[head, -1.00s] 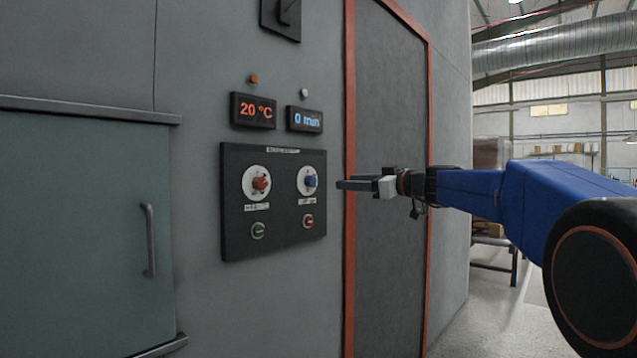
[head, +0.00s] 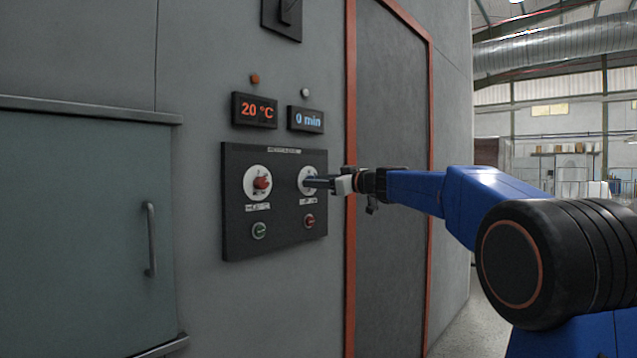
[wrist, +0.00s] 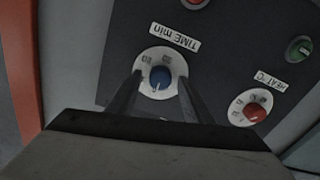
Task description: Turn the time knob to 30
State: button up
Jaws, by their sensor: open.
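The blue time knob (wrist: 160,77) sits on a white dial on the black control panel (head: 237,228). Its label in the wrist view reads "TIME min". My gripper (wrist: 157,92) is open, with one finger on each side of the knob; I cannot tell whether either finger touches it. In the head view my gripper (head: 318,183) is in front of the time dial (head: 303,176) and hides most of the knob. The time display (head: 305,119) reads 0 min.
The red heat knob (head: 262,183) is to the left on the same panel. A green button (head: 259,230) and a red button (head: 309,221) are below the knobs. The temperature display (head: 254,110) reads 20 °C. An orange-framed door (head: 390,110) stands to the right.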

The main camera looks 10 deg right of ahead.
jog(key=c, duration=1.1)
jog(key=shift+o, duration=0.2)
